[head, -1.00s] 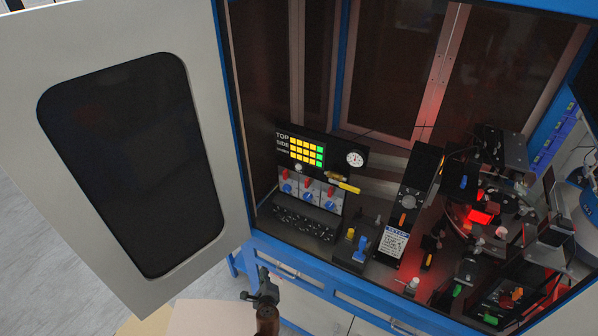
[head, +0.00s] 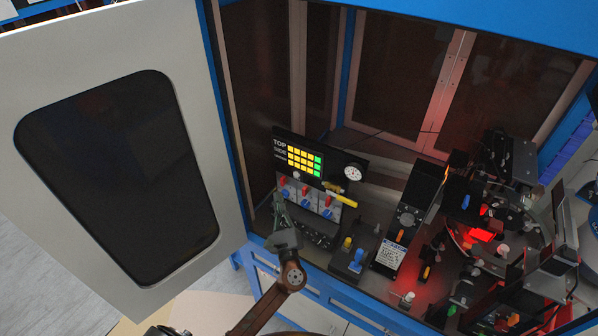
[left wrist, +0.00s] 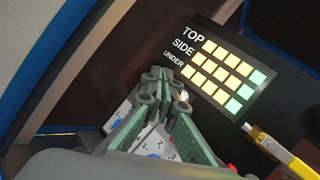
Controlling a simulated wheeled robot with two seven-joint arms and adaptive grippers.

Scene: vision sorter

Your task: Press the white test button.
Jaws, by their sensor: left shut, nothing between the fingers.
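A small round white button (head: 297,176) sits just below the lower left part of the panel with the TOP, SIDE and UNDER rows (head: 306,163). In the left wrist view a pale rounded piece, apparently that button (left wrist: 184,96), shows just right of my fingertips and is partly hidden. My left gripper (head: 279,197) is shut and empty, at the left end of the switch row, lower left of the button. The left wrist view shows its fingers (left wrist: 165,84) together, pointing up toward the panel. I cannot tell whether they touch anything. My right gripper is not in view.
Red and blue switches (head: 305,192) line the front below the panel. A yellow-handled valve (head: 342,198) and a round gauge (head: 353,173) are to the right. The open cabinet door (head: 205,150) stands at the left. Red-lit machinery (head: 482,234) fills the right side.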

